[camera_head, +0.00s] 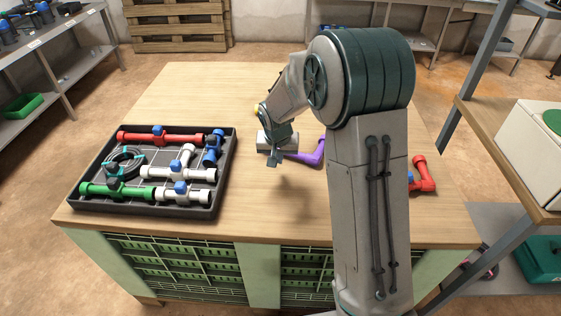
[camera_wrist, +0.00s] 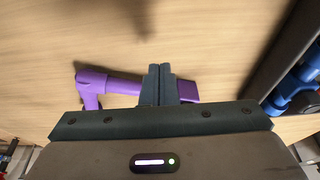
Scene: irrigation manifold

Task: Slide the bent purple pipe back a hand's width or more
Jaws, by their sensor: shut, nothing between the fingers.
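The bent purple pipe (camera_head: 313,155) lies on the wooden table, right of my gripper in the head view and partly hidden by my arm. In the wrist view the purple pipe (camera_wrist: 122,85) lies across the picture, its bend at the left. My gripper (camera_head: 273,163) points down near the pipe's left end. In the wrist view the shut fingertips (camera_wrist: 160,70) overlap the pipe near its right end, with nothing between them. I cannot tell whether they touch the pipe.
A black tray (camera_head: 70,200) of red, green, white and blue pipe parts stands left on the table (camera_head: 190,90). A red elbow pipe (camera_head: 424,175) lies to the right, beyond my arm.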

